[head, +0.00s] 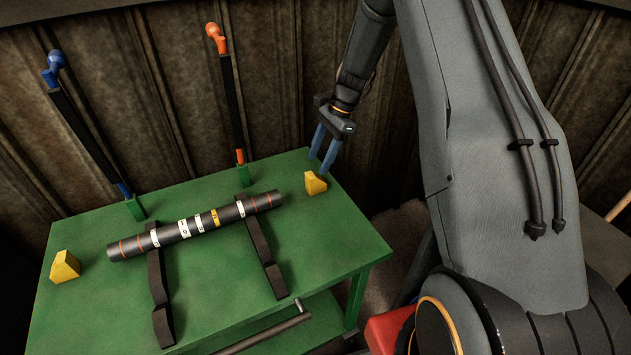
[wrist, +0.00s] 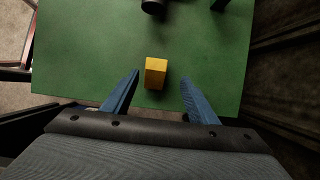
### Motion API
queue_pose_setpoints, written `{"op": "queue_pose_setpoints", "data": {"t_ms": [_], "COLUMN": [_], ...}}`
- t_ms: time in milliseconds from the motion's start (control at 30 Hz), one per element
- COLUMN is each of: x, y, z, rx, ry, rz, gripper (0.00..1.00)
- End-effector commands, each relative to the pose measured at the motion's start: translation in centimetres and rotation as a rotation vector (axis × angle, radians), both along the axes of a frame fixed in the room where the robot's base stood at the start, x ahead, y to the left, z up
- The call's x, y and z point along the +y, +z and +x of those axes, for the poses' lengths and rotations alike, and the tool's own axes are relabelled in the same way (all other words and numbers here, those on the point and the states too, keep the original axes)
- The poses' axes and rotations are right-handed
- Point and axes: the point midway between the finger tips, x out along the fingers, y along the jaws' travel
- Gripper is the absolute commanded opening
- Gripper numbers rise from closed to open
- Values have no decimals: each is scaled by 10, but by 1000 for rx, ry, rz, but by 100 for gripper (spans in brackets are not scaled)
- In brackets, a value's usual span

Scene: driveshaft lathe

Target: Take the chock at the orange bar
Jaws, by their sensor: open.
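A yellow chock (head: 315,183) sits on the green table near its back right corner, at the end of the shaft on the orange bar's side. In the wrist view the chock (wrist: 155,73) lies ahead of the fingertips, between their lines. My gripper (head: 325,152) is open and empty, fingers pointing down above the chock; its blue fingers also show in the wrist view (wrist: 160,79). The orange bar (head: 231,95) is black with orange ends and stands upright at the table's back edge. A second yellow chock (head: 65,266) sits at the table's left end, on the blue bar's side.
A dark shaft (head: 190,229) with orange rings and white and yellow bands lies across two black supports (head: 262,250). A blue-ended bar (head: 85,135) stands at the back left. The green table (head: 335,245) is bare at its right end. A ribbed wall rises behind.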

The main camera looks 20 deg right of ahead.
Motion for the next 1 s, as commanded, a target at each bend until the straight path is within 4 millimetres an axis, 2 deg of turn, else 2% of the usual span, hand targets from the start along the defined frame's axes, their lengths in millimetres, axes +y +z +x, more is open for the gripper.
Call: {"op": "queue_pose_setpoints", "data": {"t_ms": [500, 833, 867, 1000], "x": [18, 20, 20, 20], "y": [-53, -61, -61, -60], "z": [-13, -13, -13, -13], "rx": [1, -2, -2, -1], "ry": [4, 4, 4, 3], "rz": [0, -1, -1, -1], "gripper": [53, 53, 51, 28]}}
